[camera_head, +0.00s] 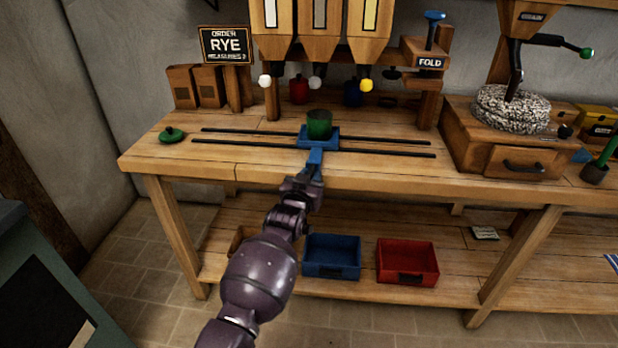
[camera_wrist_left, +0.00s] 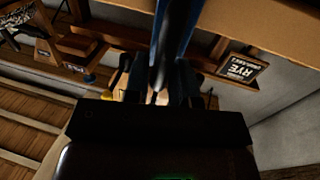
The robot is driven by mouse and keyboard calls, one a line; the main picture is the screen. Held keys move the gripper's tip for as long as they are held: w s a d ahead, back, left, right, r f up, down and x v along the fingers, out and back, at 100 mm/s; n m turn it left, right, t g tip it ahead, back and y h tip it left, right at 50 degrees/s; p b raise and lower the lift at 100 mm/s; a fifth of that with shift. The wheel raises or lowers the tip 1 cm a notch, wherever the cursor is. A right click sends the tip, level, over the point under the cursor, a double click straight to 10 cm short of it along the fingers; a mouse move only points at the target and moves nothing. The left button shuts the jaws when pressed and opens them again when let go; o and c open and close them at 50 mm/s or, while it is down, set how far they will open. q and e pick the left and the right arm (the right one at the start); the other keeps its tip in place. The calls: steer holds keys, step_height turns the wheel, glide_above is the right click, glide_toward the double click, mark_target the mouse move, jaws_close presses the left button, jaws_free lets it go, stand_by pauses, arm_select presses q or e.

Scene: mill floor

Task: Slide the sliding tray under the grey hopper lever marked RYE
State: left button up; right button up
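The sliding tray (camera_head: 328,143) is blue and sits on two dark rails on the bench, with a green cup (camera_head: 320,125) standing on it. In the head view it lies roughly in line below the grey hopper (camera_head: 320,18) and its grey-knobbed lever (camera_head: 314,82). A RYE mark shows on the order board (camera_head: 225,45), but I cannot read one on the lever. My left gripper (camera_head: 313,172) is at the tray's blue front handle (camera_head: 316,157) and appears shut on it. The wrist view (camera_wrist_left: 160,90) is dark around the fingers. My right gripper is out of view.
White-knobbed (camera_head: 265,81) and yellow-knobbed (camera_head: 366,85) levers flank the grey one. A green lid (camera_head: 172,134) lies near the left rail ends. The rails (camera_head: 395,151) are clear on both sides of the tray. A millstone box (camera_head: 515,160) stands right.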

arm_select(q)
steer(key=shift+o, duration=1.2)
steer(key=shift+s, duration=0.1)
steer(key=p+v, duration=0.2)
steer(key=v, duration=0.8)
steer(key=shift+s+p, duration=0.3)
steer(key=shift+a, duration=0.1)
steer(key=shift+f, duration=0.1)
